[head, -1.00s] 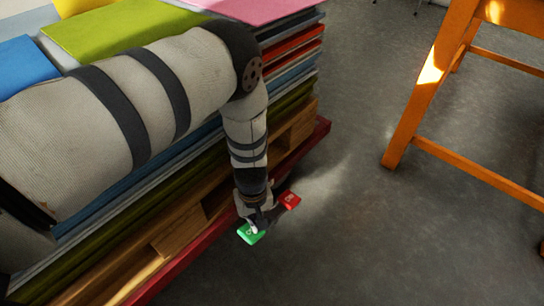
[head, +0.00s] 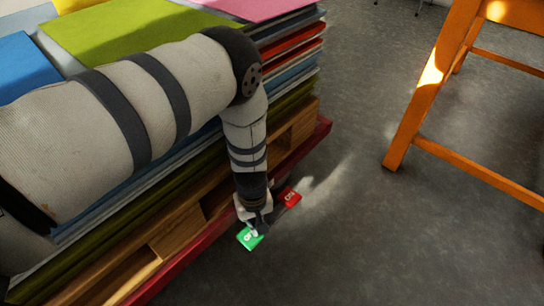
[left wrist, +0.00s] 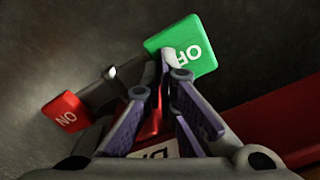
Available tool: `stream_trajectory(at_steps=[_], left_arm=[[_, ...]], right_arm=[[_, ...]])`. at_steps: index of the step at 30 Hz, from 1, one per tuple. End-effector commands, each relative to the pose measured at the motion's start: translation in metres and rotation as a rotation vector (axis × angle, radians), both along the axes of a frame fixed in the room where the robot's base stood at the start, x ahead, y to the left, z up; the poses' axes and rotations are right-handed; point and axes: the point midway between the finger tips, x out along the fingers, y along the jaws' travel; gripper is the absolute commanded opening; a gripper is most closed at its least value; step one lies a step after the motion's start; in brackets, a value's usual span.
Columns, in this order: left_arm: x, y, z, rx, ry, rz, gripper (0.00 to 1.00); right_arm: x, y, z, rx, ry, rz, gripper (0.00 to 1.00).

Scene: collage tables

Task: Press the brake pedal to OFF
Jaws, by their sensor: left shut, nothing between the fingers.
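The brake pedal has a green OFF pad (head: 247,240) and a red ON pad (head: 291,196), low beside the red pallet. In the left wrist view the green pad (left wrist: 203,57) is at the top centre, its lettering partly covered by my fingers. The red pad (left wrist: 66,117) is at the left there, joined by a dark bar (left wrist: 105,89). My left gripper (head: 257,229) points down with its fingertips at the green pad's edge. In the left wrist view its fingertips (left wrist: 168,62) are shut and empty, overlapping the pad; I cannot tell how firmly they touch. My right gripper is not in view.
A red-edged pallet (head: 188,254) with wooden blocks carries a tall stack of coloured sheets (head: 145,25) beside my left arm. An orange wooden stand (head: 405,125) is at the right. The grey floor (head: 350,240) between them is clear.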

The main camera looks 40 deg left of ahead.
Motion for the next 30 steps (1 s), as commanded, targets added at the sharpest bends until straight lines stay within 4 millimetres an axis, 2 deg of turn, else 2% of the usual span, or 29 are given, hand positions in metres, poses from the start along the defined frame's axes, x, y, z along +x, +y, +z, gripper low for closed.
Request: stream_trajectory(at_steps=[6, 11, 30], left_arm=[[0.000, 0.000, -0.004, 0.000, 0.000, 0.000, 0.00], [0.000, 0.000, 0.001, 0.000, -0.001, 0.000, 0.00], [0.001, 0.000, 0.068, 0.001, -0.004, -0.001, 0.00]], right_arm=[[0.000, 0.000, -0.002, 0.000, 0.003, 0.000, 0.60], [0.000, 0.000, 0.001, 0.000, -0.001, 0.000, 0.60], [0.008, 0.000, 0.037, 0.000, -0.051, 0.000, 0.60]])
